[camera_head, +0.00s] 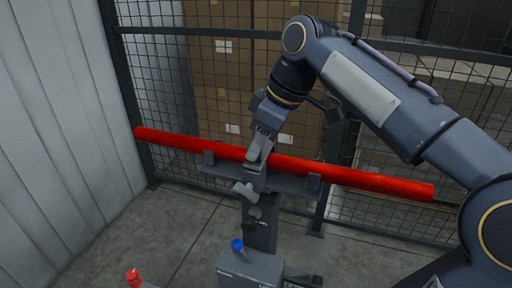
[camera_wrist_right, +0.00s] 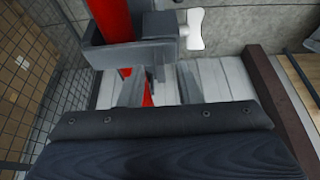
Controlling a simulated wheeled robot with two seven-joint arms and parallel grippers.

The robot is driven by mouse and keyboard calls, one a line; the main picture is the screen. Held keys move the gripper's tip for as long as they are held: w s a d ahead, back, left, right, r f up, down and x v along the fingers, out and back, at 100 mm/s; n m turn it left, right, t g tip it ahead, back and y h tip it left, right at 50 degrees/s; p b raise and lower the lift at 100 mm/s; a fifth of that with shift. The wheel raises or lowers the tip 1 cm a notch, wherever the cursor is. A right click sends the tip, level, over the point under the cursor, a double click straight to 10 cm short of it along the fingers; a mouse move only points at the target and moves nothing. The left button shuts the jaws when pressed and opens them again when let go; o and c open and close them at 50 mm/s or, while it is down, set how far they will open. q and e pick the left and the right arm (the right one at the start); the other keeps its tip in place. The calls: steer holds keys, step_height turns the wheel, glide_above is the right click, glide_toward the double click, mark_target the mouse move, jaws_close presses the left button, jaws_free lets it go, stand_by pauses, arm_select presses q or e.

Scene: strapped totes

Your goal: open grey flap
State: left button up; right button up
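A grey bracket (camera_head: 287,183) on a dark post holds a long red bar (camera_head: 365,178). The grey flap (camera_wrist_right: 135,55) seems to be the grey piece that crosses over the red bar in the right wrist view; its hinge and edges are hard to tell. My right gripper (camera_head: 257,158) reaches down to the middle of the bracket, in front of the bar. In the right wrist view its two fingers (camera_wrist_right: 159,78) stand apart at the near side of this grey piece. A narrow grey part shows between them; contact cannot be told. My left gripper is not in view.
A pale grey handle (camera_head: 245,190) sticks out from the bracket's front. Below stands a grey box (camera_head: 250,268) with a blue knob (camera_head: 237,244). A red knob (camera_head: 133,277) is at the lower left. A mesh fence (camera_head: 175,90) with cardboard boxes stands behind; a pale wall (camera_head: 50,130) is at left.

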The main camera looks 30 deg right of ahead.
steer(key=shift+w+a+f, duration=0.1)
steer(key=shift+a+f, duration=0.05)
steer(key=shift+f, duration=0.3)
steer(key=shift+c, duration=0.3)
jaws_close()
